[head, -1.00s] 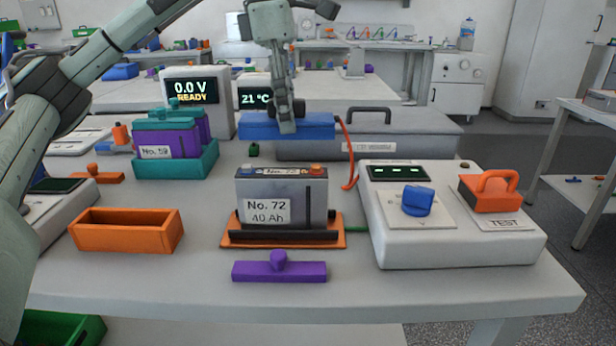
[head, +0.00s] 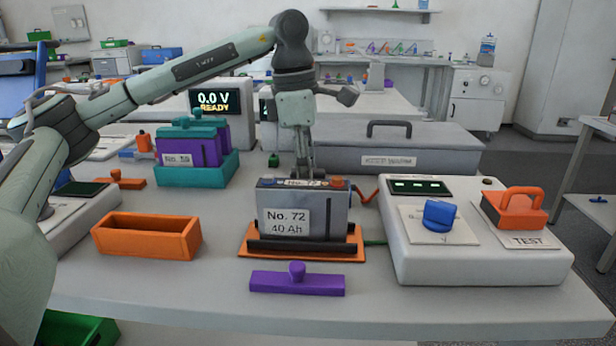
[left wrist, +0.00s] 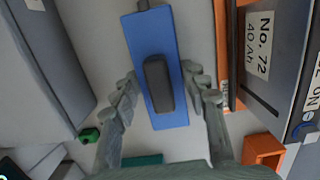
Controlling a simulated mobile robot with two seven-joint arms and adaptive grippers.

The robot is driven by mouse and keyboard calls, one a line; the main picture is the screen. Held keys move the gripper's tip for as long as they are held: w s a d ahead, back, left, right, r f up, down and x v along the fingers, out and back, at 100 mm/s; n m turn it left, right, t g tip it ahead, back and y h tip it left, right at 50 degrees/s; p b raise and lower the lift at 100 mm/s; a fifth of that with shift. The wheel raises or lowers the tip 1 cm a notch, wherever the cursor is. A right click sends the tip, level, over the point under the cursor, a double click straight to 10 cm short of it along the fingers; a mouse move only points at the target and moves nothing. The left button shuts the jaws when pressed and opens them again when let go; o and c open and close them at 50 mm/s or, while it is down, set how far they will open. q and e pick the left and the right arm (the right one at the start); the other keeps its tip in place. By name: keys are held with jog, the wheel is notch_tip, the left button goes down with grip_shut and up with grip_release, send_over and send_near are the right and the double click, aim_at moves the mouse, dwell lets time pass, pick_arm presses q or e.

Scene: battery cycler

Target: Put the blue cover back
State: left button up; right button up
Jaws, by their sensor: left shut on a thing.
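The blue cover (left wrist: 151,45) is a flat blue bar with a dark grip in its middle, seen in the left wrist view. My left gripper (left wrist: 160,90) is shut on it, with fingers on both sides. In the head view my left gripper (head: 302,172) points down just behind the battery No. 72 (head: 325,215), and the battery hides the cover. My right gripper is not in view.
A white tester (head: 480,262) with a blue knob and orange handle stands right. A purple bar (head: 297,284) lies in front and an orange box (head: 147,240) at left. A teal tray (head: 190,177) with purple batteries and a grey case (head: 430,157) stand behind.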

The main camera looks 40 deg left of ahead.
pick_arm(q)
jog(key=shift+f, duration=0.1)
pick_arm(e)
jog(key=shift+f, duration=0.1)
pick_arm(q)
jog(key=o, duration=1.2)
jog(key=shift+o, duration=0.2)
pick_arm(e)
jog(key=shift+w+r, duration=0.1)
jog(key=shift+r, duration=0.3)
